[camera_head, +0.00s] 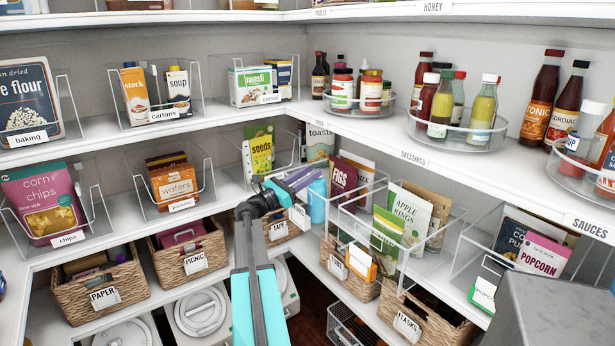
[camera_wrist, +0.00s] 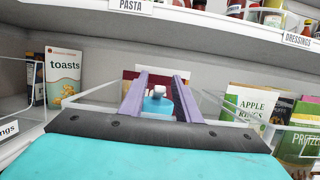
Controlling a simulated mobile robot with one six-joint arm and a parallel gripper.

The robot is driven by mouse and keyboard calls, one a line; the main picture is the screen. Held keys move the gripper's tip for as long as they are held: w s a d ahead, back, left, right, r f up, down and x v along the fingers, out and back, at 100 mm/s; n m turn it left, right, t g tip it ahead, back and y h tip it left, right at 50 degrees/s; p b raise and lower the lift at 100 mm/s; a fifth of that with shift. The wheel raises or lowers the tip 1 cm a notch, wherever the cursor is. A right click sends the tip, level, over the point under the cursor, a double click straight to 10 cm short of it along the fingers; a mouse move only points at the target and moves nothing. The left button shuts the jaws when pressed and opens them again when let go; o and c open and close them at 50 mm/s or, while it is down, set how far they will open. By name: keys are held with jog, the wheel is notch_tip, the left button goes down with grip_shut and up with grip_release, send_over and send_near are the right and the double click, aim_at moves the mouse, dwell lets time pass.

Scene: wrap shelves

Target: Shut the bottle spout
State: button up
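A blue bottle (camera_head: 317,201) stands upright at the inner corner of the middle shelf, partly hidden behind my gripper. In the wrist view the bottle (camera_wrist: 157,104) shows low between the two fingers, with a small grey-white spout (camera_wrist: 159,93) on its top. Whether the spout is up or folded down is too small to tell. My gripper (camera_head: 308,178) has purple fingers, held apart, just left of and around the height of the bottle's top. In the wrist view my gripper (camera_wrist: 161,77) is open with nothing clamped; I cannot tell whether a finger touches the bottle.
A toasts box (camera_head: 320,142) stands behind, left of the bottle in the wrist view. A figs packet (camera_head: 343,179) and clear bins (camera_head: 372,222) crowd the right. A seeds box (camera_head: 259,150) stands left. The upper shelf edge (camera_head: 415,160) overhangs close by.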

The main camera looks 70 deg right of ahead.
jog(key=shift+w+a+f, duration=0.1)
dwell(0.3)
jog(key=b+v, duration=0.1)
jog(key=v, duration=1.2)
jog(key=shift+a+b, duration=0.25)
jog(key=shift+b, duration=0.15)
jog(key=shift+w+d+f, duration=0.1)
jog(key=shift+f, duration=0.05)
jog(key=d+r+y+p, duration=0.1)
jog(key=p, duration=0.4)
jog(key=s+d+r+t+y+p, duration=0.1)
jog(key=p, duration=0.4)
jog(key=s+d+r+p, duration=0.1)
jog(key=r+p, duration=0.1)
jog(key=p, duration=0.3)
jog(key=shift+r+t+y, duration=0.1)
jog(key=shift+t+y, duration=0.3)
jog(key=shift+s, duration=0.1)
